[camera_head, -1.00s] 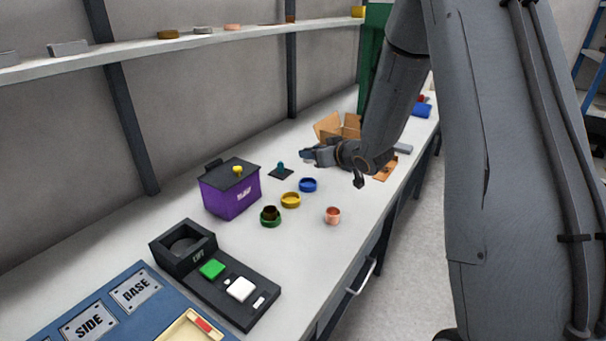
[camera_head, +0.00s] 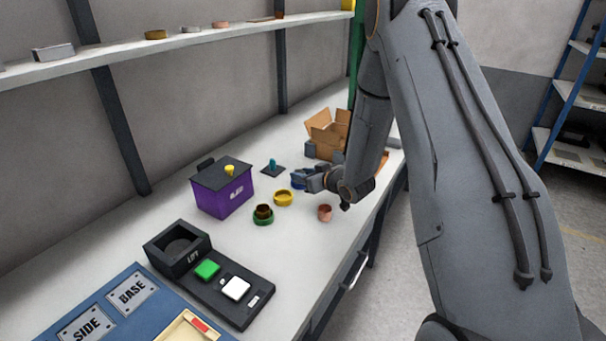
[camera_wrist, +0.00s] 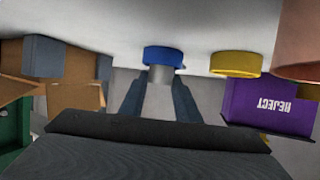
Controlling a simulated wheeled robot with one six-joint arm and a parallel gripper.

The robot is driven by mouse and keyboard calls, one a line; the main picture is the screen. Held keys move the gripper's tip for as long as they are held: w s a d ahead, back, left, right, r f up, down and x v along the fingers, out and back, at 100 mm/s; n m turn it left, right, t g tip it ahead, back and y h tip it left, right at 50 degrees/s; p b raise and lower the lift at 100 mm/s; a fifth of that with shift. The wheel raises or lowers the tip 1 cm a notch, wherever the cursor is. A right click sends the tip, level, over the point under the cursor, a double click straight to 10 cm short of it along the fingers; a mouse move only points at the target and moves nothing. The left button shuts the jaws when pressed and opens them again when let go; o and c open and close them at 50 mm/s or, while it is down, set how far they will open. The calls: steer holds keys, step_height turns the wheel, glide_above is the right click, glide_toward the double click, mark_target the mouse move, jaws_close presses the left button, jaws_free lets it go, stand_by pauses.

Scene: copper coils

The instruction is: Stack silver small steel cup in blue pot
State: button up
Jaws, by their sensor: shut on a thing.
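In the wrist view, which is upside down, my gripper (camera_wrist: 157,94) is shut on the silver small steel cup (camera_wrist: 160,75). The blue pot (camera_wrist: 163,54) stands on the table, lined up with the cup and very close to it. Whether the cup touches the pot or sits partly inside cannot be told. In the head view, my gripper (camera_head: 304,179) is right at the blue pot (camera_head: 296,182) and hides part of it. The cup is hard to make out there.
A yellow pot (camera_head: 283,198), a green pot (camera_head: 263,218) with a dark cup in it and a copper cup (camera_head: 325,213) stand nearby. A purple reject box (camera_head: 224,192) is to the left. An open cardboard box (camera_head: 325,136) stands behind.

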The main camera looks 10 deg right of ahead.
steer(key=shift+f, duration=0.15)
steer(key=shift+f, duration=0.25)
steer(key=o, duration=1)
steer(key=shift+r, duration=0.3)
steer(key=b+v, duration=0.2)
steer(key=v, duration=0.9)
steer(key=shift+d+r, duration=0.1)
steer(key=shift+s+d+r, duration=0.15)
steer(key=shift+s, duration=0.25)
steer(key=shift+s+d+g+h, duration=0.1)
steer(key=shift+s+g+h, duration=0.05)
steer(key=shift+g+h, duration=0.3)
steer(key=s+a+r+m+g+h, duration=0.1)
steer(key=s+g, duration=0.2)
steer(key=s, duration=0.5)
steer(key=s+a+r+m+g+h, duration=0.1)
steer(key=s+g, duration=0.3)
steer(key=s, duration=0.5)
steer(key=s+a+r+m+g+h, duration=0.1)
steer(key=s+a+m+g+h, duration=0.1)
steer(key=s, duration=0.7)
steer(key=shift+a+g, duration=0.3)
steer(key=shift+g, duration=0.55)
